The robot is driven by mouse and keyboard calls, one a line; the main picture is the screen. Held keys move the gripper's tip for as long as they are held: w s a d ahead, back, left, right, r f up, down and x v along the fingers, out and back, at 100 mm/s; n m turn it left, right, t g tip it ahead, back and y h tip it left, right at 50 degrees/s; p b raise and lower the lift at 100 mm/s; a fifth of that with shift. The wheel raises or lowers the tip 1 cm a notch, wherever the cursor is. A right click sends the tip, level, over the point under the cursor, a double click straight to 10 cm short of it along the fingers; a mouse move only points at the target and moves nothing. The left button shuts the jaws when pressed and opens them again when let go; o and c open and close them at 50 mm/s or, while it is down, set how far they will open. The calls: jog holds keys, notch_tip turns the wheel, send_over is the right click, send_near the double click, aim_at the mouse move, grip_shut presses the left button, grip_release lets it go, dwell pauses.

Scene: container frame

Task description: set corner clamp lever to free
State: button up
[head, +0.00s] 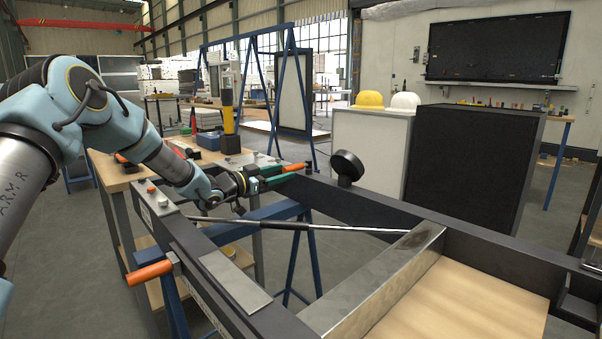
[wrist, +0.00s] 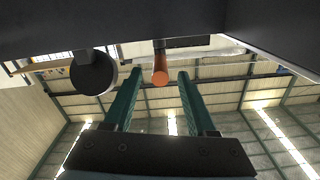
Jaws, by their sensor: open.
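My gripper (head: 284,173) reaches the far left corner of the dark frame (head: 400,205), its two green fingers apart. In the wrist view my gripper (wrist: 159,76) is open. An orange-handled lever (wrist: 160,72) shows in the gap between its fingertips, with clear space on both sides. In the head view the same orange handle (head: 294,167) lies at the fingertips and is partly hidden. A second orange-handled lever (head: 150,273) sticks out to the left from the frame's near left side. No markings for the lever position are legible.
A round black disc (head: 347,166) stands on the frame right of my gripper; it also shows in the wrist view (wrist: 93,73). A thin rod (head: 330,228) crosses the frame opening. A wooden workbench (head: 118,178) with tools stands behind my arm.

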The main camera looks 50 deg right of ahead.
aim_at(297, 167)
jog(key=d, duration=0.6)
jog(key=shift+s+d, duration=0.2)
jog(key=shift+d, duration=0.15)
jog(key=shift+c, duration=0.3)
grip_shut()
dwell(0.8)
